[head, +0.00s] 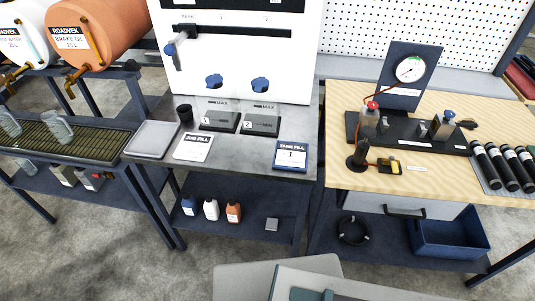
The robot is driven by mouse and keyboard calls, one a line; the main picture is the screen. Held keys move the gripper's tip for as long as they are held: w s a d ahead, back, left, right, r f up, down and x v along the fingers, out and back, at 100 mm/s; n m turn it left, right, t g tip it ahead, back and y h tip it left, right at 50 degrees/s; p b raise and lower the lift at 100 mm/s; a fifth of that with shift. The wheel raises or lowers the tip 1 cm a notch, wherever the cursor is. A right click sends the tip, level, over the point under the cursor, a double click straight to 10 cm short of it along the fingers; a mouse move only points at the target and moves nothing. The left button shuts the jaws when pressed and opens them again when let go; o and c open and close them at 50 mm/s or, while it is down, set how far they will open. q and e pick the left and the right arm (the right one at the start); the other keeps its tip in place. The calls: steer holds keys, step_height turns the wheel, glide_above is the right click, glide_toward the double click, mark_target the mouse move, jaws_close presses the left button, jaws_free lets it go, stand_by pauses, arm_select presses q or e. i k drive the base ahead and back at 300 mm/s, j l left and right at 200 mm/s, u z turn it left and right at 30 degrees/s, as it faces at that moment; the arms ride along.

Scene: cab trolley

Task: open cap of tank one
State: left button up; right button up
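A dark grey block marked 1 (220,122) and another marked 2 (262,124) sit side by side on the grey bench, at the foot of a white cabinet (300,60). Above them, two blue caps stand out on the cabinet front, a left cap (214,81) and a right cap (260,84). Each cap appears seated; I cannot tell how tightly. The left cap lines up with the block marked 1. Neither of my grippers is in view.
A TANK FILL card (290,156), a JUG FILL card (194,147), a black cup (185,114) and a grey plate (152,139) occupy the bench. A blue-handled tap (178,44) protrudes at the cabinet's left. A wooden table (345,176) with a gauge rig (410,70) stands right.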

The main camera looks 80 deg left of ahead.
mark_target(215, 79)
steer(key=u, duration=2.7)
